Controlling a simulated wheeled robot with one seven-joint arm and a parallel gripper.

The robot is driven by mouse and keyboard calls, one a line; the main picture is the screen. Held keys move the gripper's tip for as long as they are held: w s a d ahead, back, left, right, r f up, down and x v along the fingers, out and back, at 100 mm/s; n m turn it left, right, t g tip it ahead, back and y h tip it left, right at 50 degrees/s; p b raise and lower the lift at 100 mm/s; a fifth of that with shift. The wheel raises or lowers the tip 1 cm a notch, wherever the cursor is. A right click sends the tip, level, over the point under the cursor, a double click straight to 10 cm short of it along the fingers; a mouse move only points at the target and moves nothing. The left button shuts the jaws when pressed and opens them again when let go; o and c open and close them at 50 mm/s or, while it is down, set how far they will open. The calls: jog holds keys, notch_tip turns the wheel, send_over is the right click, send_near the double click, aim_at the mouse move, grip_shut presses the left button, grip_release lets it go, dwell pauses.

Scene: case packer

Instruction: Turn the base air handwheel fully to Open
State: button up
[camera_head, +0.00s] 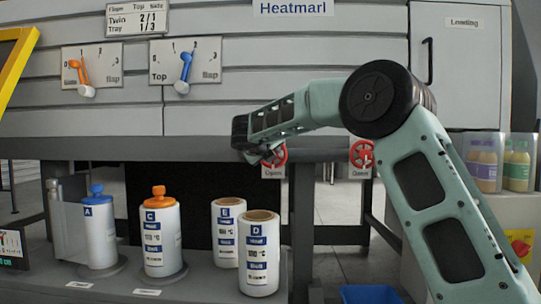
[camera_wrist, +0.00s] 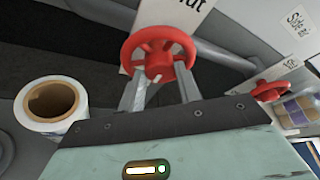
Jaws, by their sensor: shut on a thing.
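In the wrist view my gripper's two fingers (camera_wrist: 160,85) are shut on the near part of the wheel's rim. A pointer or exact turn angle of the wheel cannot be made out.
A second red handwheel (camera_head: 362,153) sits to the right on the same beam; its plate seems to read Side air in the wrist view. White labelled rolls (camera_head: 258,262) stand on the lower shelf at left. A blue bin (camera_head: 370,294) is on the floor.

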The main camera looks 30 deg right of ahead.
jog(key=shift+f, duration=0.1)
jog(key=o, duration=1)
jog(key=shift+c, duration=0.2)
jog(key=p+v, duration=0.2)
jog(key=v, duration=1.5)
jog(key=shift+s+a, duration=0.1)
jog(key=shift+a, duration=0.05)
